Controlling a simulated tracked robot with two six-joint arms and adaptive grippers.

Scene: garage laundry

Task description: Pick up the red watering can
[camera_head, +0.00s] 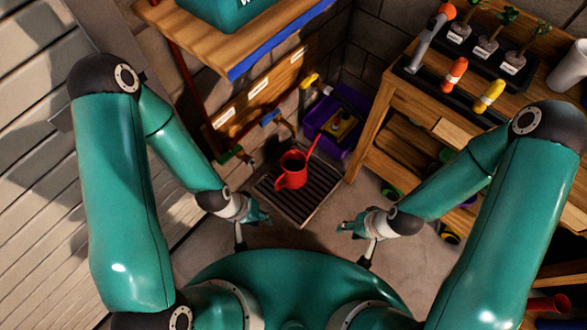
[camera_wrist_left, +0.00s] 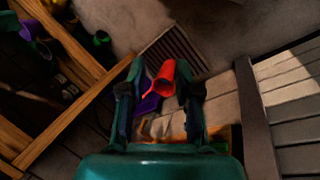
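The red watering can (camera_head: 293,172) stands on a dark slatted grate on the floor, with its long spout pointing up and to the right in the head view. My left gripper (camera_head: 254,230) is open and empty, apart from the can, below and left of it in that view. In the left wrist view, the can (camera_wrist_left: 165,76) appears between the two spread fingers of my left gripper (camera_wrist_left: 160,66), beyond them. My right gripper (camera_head: 355,240) looks open and empty, right of the grate and farther from the can.
The slatted grate (camera_head: 310,203) lies on the concrete floor. A purple bin (camera_head: 352,105) stands behind the can. A wooden workbench (camera_head: 375,130) with potted seedlings and bottles is at right. A wooden shelf (camera_head: 200,40) overhangs at upper left. Floor between my grippers is clear.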

